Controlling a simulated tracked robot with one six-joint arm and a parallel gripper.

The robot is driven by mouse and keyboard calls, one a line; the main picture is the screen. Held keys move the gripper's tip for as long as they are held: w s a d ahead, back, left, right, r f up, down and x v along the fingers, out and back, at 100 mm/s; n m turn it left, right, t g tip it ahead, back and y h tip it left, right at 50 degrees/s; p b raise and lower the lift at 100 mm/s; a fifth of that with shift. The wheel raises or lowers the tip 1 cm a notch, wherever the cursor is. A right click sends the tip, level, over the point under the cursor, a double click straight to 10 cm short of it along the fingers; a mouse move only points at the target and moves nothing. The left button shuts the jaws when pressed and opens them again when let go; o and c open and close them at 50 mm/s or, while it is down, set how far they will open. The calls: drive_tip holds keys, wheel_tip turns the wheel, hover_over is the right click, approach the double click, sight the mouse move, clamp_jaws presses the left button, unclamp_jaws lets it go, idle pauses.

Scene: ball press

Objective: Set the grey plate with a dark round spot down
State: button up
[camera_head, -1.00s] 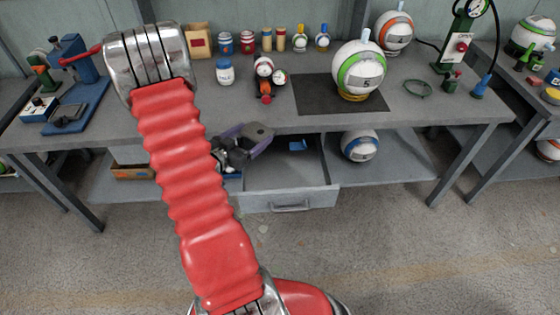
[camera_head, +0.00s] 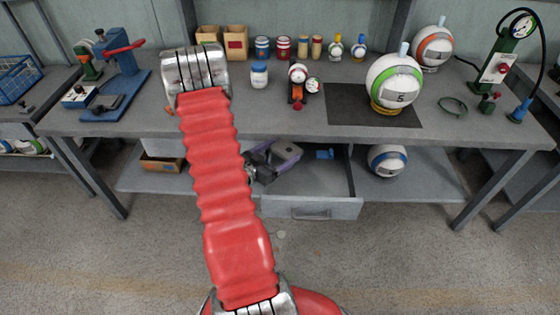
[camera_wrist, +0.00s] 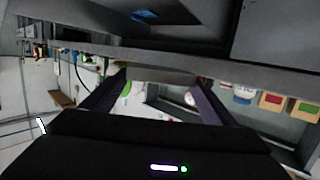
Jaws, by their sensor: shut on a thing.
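The grey plate (camera_head: 287,149) shows a dark round spot on its face in the head view. My gripper (camera_head: 284,158), with purple fingers, is shut on it at the open drawer (camera_head: 340,180) under the workbench. The plate appears above or at the drawer's left part; whether it touches the drawer I cannot tell. In the wrist view my gripper (camera_wrist: 160,82) shows both purple fingers, with a greyish edge between their tips that may be the plate. The red arm hides part of the bench front.
A small blue thing (camera_head: 324,154) lies in the drawer. A ball (camera_head: 388,160) sits on the lower shelf to its right. The bench top (camera_head: 230,122) holds a blue press (camera_head: 122,72), pots, a dark mat (camera_head: 345,108) and a green-banded ball (camera_head: 394,84). Its front edge is bare.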

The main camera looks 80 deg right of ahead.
drive_tip(key=shift+f, duration=2.05)
drive_tip(key=shift+f, duration=0.6)
drive_tip(key=o, duration=1.6)
drive_tip(key=shift+o, duration=0.2)
drive_tip(key=shift+r, duration=0.1)
drive_tip(key=r+v, duration=0.1)
drive_tip(key=v, duration=1.1)
drive_tip(key=shift+r, duration=0.1)
